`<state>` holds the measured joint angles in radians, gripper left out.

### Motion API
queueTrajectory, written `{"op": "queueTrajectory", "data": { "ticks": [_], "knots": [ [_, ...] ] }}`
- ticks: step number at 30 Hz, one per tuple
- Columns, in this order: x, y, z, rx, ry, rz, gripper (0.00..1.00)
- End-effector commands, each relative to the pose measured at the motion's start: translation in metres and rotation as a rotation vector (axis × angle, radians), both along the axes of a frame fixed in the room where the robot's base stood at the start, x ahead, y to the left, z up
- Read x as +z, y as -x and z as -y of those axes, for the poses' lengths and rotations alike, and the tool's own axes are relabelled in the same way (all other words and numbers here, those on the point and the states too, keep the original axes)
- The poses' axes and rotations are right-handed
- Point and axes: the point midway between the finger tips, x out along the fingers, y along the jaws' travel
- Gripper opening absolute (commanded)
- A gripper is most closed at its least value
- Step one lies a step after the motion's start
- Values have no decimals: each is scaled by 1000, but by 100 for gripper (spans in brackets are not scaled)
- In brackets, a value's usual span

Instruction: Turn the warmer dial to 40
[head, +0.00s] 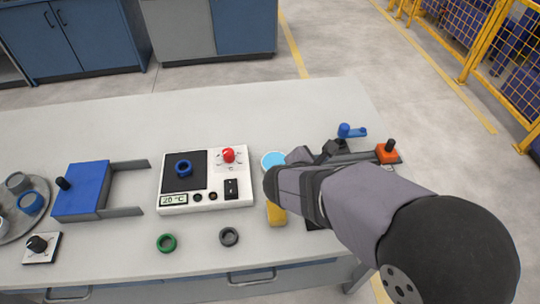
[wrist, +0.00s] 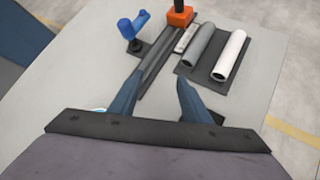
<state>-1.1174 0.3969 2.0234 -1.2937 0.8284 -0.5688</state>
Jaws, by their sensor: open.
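The warmer (head: 205,180) is a white box at the middle of the table, with a dark plate and a display (head: 173,200) reading 20 °C. A blue ring (head: 183,168) lies on the plate. A red knob (head: 228,155) with marks around it sits at the box's upper right and looks like the dial. Two small black knobs and a black switch (head: 231,188) are along its front. My gripper (wrist: 160,84) is open and empty, right of the warmer and apart from it. In the head view my arm partly hides its fingers.
A blue crank (head: 350,131) and an orange block (head: 387,153) stand beyond my gripper. A grey pipe (wrist: 200,50) and white pipe (wrist: 229,56) lie there on a dark tray. A yellow block (head: 277,214) is beside my arm. Green (head: 167,243) and grey (head: 229,237) rings lie in front.

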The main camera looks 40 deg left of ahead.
Motion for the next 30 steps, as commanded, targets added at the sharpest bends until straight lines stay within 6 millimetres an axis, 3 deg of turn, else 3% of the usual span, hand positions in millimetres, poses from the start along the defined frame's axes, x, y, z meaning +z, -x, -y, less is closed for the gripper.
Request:
{"op": "queueTrajectory", "data": {
  "ticks": [1,3,6,10,15,18,25,30],
  "knots": [
    [-9,17,-44,158,52,50,43],
    [-9,41,-96,350,117,127,43],
    [-7,78,-153,561,185,227,43],
    [-5,117,-197,734,234,322,43],
    [-2,143,-222,834,262,382,43],
    [-2,147,-226,850,266,392,43],
    [-4,141,-229,848,267,392,43],
    [-11,126,-238,847,267,390,43]
  ]
}}
